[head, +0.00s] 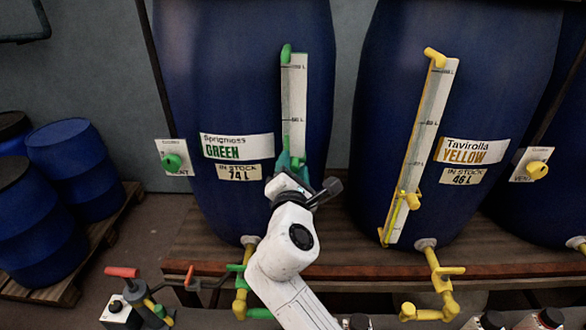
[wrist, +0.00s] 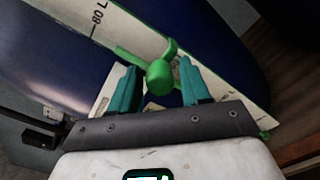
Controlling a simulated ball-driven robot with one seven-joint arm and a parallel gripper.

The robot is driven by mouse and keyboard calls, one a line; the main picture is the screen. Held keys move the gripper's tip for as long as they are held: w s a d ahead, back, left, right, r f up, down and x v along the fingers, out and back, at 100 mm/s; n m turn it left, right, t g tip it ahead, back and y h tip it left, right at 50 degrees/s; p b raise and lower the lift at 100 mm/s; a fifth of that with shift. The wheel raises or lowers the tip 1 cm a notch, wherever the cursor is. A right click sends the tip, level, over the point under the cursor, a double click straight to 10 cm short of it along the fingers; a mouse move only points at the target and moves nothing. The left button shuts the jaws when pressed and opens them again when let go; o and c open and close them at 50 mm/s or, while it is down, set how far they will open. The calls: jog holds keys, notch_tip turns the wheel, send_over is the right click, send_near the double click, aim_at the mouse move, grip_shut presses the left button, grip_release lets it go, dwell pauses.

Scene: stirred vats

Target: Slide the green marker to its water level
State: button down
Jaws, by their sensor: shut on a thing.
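The green vat (head: 180,60) is a blue barrel labelled "Sprigmoss GREEN", "IN STOCK 74 L" (head: 239,172). A white level scale (head: 293,90) runs up its front, with a green fitting (head: 286,54) at the top. My gripper (head: 288,160) is at the lower part of this scale, its teal fingers up against it. In the wrist view my gripper (wrist: 160,78) has a finger on each side of the green marker's round knob (wrist: 159,76) and is shut on it. An "80 L" mark (wrist: 98,22) shows on the scale to the upper left. I cannot make out the water level.
A yellow vat (head: 385,90) labelled "Tavirolla", 46 L, stands to the right with its own scale (head: 430,130). A green knob (head: 172,162) is on a panel to the left. Taps and yellow pipes (head: 436,275) lie below. Blue drums (head: 68,150) stand at far left.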

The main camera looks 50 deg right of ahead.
notch_tip(320, 180, up, 6)
jog(key=p, duration=0.4)
jog(key=shift+f, duration=0.2)
jog(key=c, duration=0.9)
grip_release()
jog(key=shift+o, duration=0.2)
jog(key=shift+a+f, duration=0.1)
jog(key=b+v, duration=0.1)
jog(key=v, duration=0.9)
jog(key=shift+s+a+b, duration=0.3)
jog(key=shift+b, duration=0.1)
